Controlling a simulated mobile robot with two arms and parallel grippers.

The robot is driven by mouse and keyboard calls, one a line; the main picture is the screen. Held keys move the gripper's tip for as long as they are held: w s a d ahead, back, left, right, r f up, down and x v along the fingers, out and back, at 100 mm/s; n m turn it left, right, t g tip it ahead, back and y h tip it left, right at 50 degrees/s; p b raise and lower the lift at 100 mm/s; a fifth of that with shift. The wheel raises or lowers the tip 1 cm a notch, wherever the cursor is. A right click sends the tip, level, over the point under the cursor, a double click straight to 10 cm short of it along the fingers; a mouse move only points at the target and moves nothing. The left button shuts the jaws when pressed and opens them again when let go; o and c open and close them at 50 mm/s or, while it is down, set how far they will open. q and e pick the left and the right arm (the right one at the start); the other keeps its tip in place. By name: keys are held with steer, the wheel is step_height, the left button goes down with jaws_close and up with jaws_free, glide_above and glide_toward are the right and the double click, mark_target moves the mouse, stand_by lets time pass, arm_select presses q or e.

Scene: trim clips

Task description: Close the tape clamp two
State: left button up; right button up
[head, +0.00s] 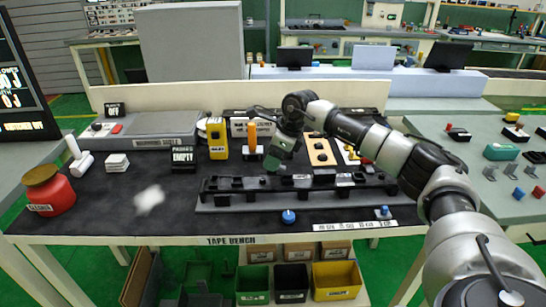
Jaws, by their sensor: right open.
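A long black fixture (345,190) lies across the middle of the dark bench mat, with several small black clamp blocks along it. Small white labels sit on it, too small to read, so I cannot tell which block is tape clamp two or whether it is open. My right arm reaches in from the right. Its grey-green gripper (272,163) points down just behind and above the left half of the fixture. It looks empty, with its jaws apart, and seems not to touch the fixture. My left gripper is not in view.
A blue knob (288,216) stands in front of the fixture, another (384,211) at its right end. An orange-handled tool (252,137) and a yellow device (217,138) stand behind. The front mat is mostly clear.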

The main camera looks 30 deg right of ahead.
steer(key=shift+w+a+f, duration=0.15)
steer(key=shift+w+f, duration=0.05)
steer(key=shift+f, duration=0.35)
steer(key=c, duration=0.9)
